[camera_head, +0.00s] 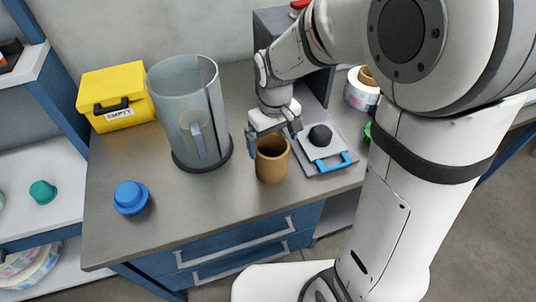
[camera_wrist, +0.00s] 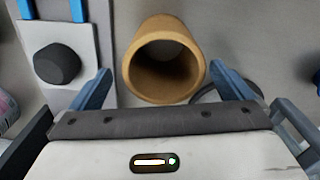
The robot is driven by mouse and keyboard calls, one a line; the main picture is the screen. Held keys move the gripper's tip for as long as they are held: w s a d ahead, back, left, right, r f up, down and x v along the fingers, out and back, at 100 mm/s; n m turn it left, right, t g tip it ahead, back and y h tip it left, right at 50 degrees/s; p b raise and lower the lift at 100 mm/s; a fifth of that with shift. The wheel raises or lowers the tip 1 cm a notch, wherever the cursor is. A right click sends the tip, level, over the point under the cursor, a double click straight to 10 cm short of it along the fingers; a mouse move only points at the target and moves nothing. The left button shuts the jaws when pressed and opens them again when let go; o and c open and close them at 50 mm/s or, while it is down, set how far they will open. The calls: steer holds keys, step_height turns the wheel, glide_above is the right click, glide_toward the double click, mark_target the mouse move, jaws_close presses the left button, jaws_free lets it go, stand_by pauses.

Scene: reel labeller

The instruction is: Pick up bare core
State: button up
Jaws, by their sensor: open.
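The bare core (camera_head: 272,160) is a brown cardboard tube standing upright on the grey bench top, near its front edge. In the wrist view the core (camera_wrist: 163,58) shows its open top end and hollow inside. My gripper (camera_head: 272,140) is right above and behind the core in the head view, pointing down. In the wrist view my gripper's two blue fingers (camera_wrist: 168,88) are apart, one on each side of the core's near rim. The jaws are open and hold nothing. Whether a finger touches the core cannot be told.
A clear cylinder (camera_head: 178,110) on a dark base stands left of the core. A grey plate with a black knob (camera_head: 320,136) and blue handle lies close on the right. A yellow box (camera_head: 116,95), a blue knob (camera_head: 131,198) and a labelled roll (camera_head: 360,92) are also on the bench (camera_head: 220,215).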

steer(key=f, duration=0.7)
steer(key=shift+s+a+f, duration=0.1)
steer(key=shift+a, duration=0.15)
steer(key=shift+c, duration=0.2)
steer(key=c, duration=0.9)
